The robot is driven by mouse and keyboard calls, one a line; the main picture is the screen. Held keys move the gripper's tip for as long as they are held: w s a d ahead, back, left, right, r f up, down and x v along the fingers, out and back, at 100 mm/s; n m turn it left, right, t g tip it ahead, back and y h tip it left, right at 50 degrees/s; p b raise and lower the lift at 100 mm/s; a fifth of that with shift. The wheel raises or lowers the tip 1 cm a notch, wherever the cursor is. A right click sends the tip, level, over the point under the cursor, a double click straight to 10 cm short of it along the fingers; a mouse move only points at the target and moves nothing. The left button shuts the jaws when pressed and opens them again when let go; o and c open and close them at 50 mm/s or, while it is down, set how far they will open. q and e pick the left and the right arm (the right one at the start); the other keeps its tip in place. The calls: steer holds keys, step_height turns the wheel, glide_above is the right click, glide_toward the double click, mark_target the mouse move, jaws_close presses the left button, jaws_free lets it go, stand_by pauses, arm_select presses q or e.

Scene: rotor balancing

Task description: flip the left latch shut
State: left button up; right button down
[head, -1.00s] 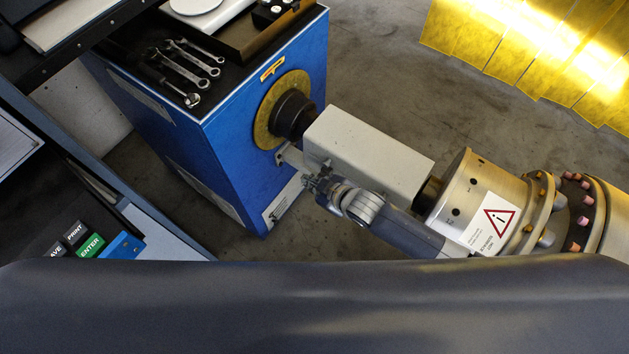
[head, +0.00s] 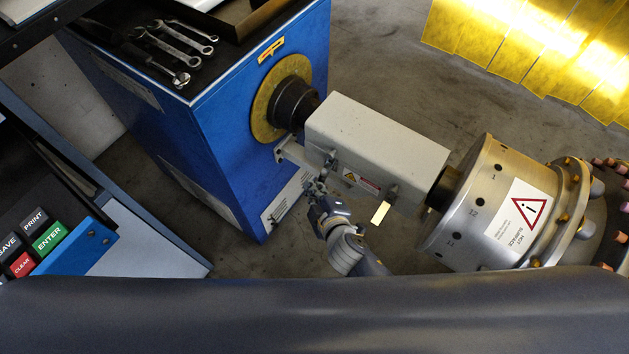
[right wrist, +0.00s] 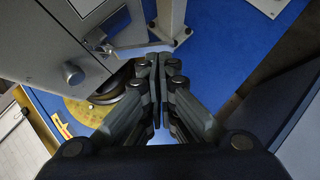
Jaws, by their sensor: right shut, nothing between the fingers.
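The left latch (head: 330,160) is a small metal fitting on the near side of the pale grey box cover (head: 385,140), at its blue-cabinet end. In the right wrist view its pale lever (right wrist: 140,49) sticks out sideways from the cover, just beyond my fingertips; I cannot tell if they touch it. My right gripper (head: 318,190) is shut and empty, just below the latch in the head view. Its closed fingers also show in the right wrist view (right wrist: 153,66). My left gripper is out of view.
A second latch (head: 390,194) with a pale plate sits further right on the cover. The blue cabinet (head: 240,120) carries wrenches (head: 180,42). The steel rotor drum (head: 478,215) is at the right. A panel with buttons (head: 48,238) is at lower left. Floor shows beneath the cover.

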arm_select(q)
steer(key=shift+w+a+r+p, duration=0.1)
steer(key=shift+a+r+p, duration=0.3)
steer(key=shift+p, duration=0.4)
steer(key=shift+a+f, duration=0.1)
